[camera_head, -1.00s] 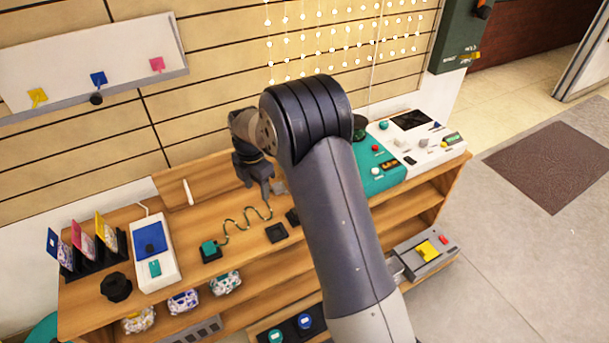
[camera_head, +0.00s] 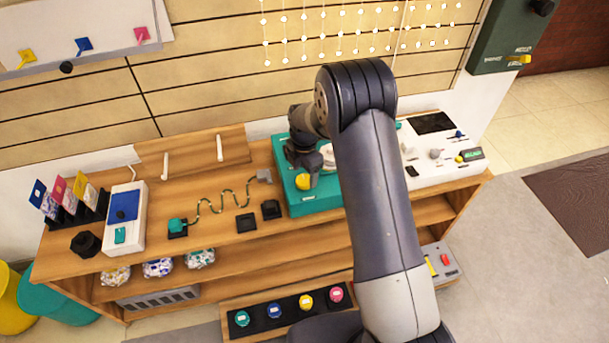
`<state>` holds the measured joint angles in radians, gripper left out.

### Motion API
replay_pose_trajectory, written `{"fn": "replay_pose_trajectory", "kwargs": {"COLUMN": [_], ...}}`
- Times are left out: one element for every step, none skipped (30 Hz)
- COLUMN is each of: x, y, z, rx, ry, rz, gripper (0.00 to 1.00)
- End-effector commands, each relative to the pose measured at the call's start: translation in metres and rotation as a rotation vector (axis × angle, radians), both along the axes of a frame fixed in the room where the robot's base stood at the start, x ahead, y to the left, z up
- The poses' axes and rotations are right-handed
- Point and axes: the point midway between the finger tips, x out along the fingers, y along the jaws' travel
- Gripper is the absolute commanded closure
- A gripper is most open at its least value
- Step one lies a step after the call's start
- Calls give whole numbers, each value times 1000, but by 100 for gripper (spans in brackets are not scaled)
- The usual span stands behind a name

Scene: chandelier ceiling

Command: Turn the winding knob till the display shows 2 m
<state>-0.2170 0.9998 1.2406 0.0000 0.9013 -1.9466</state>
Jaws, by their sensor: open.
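My gripper (camera_head: 308,172) points down over the left part of the teal console (camera_head: 322,202). Its fingers are small and dark in this view, beside a yellow round piece (camera_head: 303,182) on the console; I cannot tell whether they touch it. A pale round part (camera_head: 328,156) shows just right of the gripper, partly hidden by my arm. I cannot tell which part is the winding knob.
The consoles stand on a wooden shelf unit (camera_head: 225,263). To the left are a wavy wire track (camera_head: 223,202), two black blocks and a white-and-blue device (camera_head: 125,215). A dark green box (camera_head: 505,38) hangs on the wall at upper right. Bead strings (camera_head: 360,30) hang behind my arm.

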Motion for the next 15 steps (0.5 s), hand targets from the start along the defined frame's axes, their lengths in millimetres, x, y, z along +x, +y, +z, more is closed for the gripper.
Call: {"fn": "replay_pose_trajectory", "kwargs": {"x": [0, 0, 0, 0, 0, 0, 0, 0, 0, 0, 0, 0, 0, 0, 0], "y": [0, 0, 0, 0, 0, 0, 0, 0, 0, 0, 0, 0, 0, 0, 0], "z": [-7, -10, -14, -17, -19, -21, -22, -23, -23, -24, -24, -24, -24, -24, -24], "rx": [-1, 0, -1, -1, -1, -1, -1, 0, 0, 0, 1, 1, 1, 1, 1], "ry": [3, 2, 1, 1, 1, 1, 1, 0, 0, 0, -1, -1, -1, -1, -1], "rz": [0, 0, 0, 0, 0, 0, 0, 0, 0, 0, 0, 0, 0, 0, 0], "gripper": [33, 33, 33, 33, 33, 33, 33, 33, 33, 33, 33, 33, 33, 33, 33]}}
